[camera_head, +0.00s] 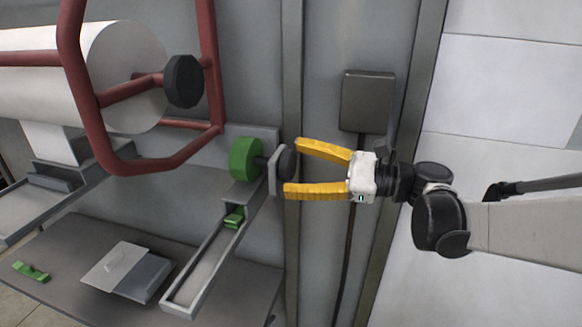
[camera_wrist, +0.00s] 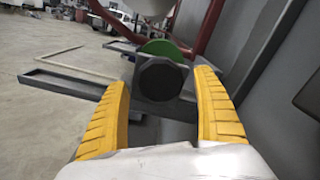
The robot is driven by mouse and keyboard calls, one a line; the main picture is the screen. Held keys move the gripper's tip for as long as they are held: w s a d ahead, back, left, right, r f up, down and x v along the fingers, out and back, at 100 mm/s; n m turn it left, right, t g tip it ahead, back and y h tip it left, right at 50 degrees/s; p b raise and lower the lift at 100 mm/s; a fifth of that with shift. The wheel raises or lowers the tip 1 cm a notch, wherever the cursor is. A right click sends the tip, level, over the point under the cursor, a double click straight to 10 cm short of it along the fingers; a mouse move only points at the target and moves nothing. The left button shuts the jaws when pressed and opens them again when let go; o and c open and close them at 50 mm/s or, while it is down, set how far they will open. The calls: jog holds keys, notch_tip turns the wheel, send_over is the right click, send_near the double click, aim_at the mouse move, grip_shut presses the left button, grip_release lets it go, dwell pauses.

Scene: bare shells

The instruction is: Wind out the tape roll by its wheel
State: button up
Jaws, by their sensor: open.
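The tape roll (camera_head: 244,160) is a green disc on a grey bracket at the wall. Its wheel (camera_head: 288,162) is a dark knob on the roll's right side. In the wrist view the wheel (camera_wrist: 158,79) is a dark many-sided face with the green roll (camera_wrist: 163,49) behind it. My gripper (camera_head: 291,168) has yellow fingers and is open. Its fingertips are level with the wheel, one above and one below it in the head view. In the wrist view the fingers stand left and right of the wheel, with gaps showing. I cannot tell whether either finger touches it.
A large white roll (camera_head: 120,70) in a red tube frame (camera_head: 75,100) stands at upper left, with its own dark knob (camera_head: 184,81). A grey chute (camera_head: 205,270) runs below the tape roll. A wall box (camera_head: 368,100) with a cable is close above my gripper.

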jog(key=shift+w+a, duration=0.2)
jog(key=shift+a, duration=0.15)
jog(key=c, duration=1.2)
